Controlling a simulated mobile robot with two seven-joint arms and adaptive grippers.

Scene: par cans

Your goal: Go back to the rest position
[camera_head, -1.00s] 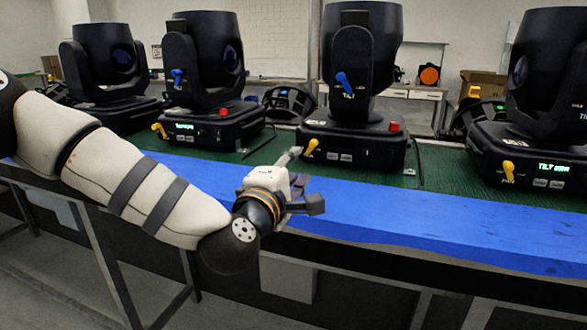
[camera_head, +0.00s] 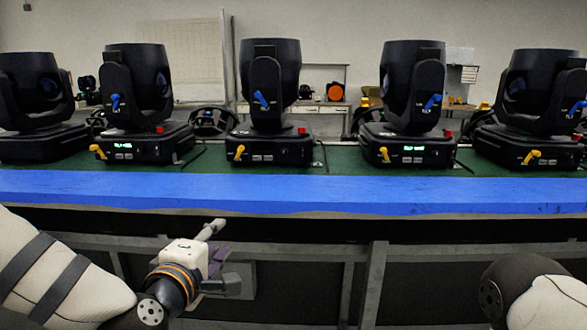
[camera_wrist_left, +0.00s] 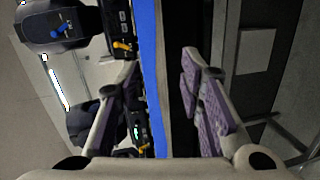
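My left gripper (camera_head: 222,256) is low at the left of the head view, in front of and below the blue table edge. It is open and empty; the left wrist view shows its two purple-padded fingers (camera_wrist_left: 160,85) spread apart with nothing between them. My right arm shows only as a white and black link at the bottom right of the head view; its gripper is out of frame. Several black par cans stand upright in a row, among them a centre one (camera_head: 270,95) and one to its right (camera_head: 411,100). Neither arm touches them.
The par cans stand on a green surface (camera_head: 340,160) with a blue front strip (camera_head: 330,190). Below it is a metal frame with a post (camera_head: 374,285). Yellow and blue levers and red knobs show on the lights. The space before the strip is clear between my arms.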

